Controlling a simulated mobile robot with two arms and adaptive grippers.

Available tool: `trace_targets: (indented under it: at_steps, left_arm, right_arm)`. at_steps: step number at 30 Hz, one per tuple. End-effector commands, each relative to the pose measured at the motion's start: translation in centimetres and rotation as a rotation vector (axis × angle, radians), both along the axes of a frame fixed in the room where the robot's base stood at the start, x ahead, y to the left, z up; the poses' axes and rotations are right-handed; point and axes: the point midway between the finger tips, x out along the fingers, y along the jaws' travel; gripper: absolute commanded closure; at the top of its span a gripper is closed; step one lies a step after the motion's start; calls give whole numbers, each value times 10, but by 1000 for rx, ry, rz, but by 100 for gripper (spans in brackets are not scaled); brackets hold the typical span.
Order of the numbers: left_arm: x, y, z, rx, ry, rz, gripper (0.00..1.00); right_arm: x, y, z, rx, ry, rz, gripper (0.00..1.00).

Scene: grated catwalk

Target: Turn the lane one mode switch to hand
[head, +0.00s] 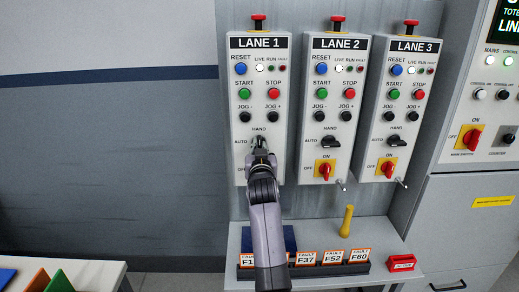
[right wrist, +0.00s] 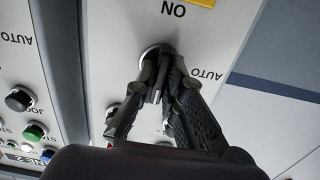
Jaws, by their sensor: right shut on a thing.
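The lane one panel (head: 245,60) is the left of three upright grey boxes. Its mode switch sits low on it, below the HAND label (head: 259,128) and right of AUTO. My right gripper (head: 260,152) reaches up from below and covers most of the switch. In the right wrist view, which is turned upside down, the gripper (right wrist: 158,82) is shut on the switch, with its fingers on both sides of the knob. The round base (right wrist: 149,52) of the mode switch shows behind the fingertips. I cannot clearly tell which way its pointer is set. My left gripper is not in view.
The lane two panel (head: 345,80) and lane three panel (head: 412,75) stand close on the right, with their own black and red switches. Below are a shelf with fault cards (head: 333,257) and a yellow handle (head: 347,220). The wall left of lane one is clear.

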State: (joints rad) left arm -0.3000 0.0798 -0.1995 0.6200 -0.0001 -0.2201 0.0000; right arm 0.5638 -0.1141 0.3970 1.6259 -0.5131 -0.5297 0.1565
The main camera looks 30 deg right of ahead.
Motion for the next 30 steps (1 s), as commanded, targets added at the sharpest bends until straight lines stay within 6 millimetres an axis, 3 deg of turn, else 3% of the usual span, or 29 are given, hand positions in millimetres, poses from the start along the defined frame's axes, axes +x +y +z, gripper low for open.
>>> trace_targets:
  at_steps: [8,9,18,30]
  left_arm:
    - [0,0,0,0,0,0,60]
    - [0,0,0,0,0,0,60]
    - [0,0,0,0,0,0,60]
    - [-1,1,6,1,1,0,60]
  right_arm:
    - [0,1,-3,8,5,1,100]
    - [0,1,-3,8,5,1,89]
    - [0,0,-1,3,1,1,70]
    - [0,-1,1,-78,50,-1,70]
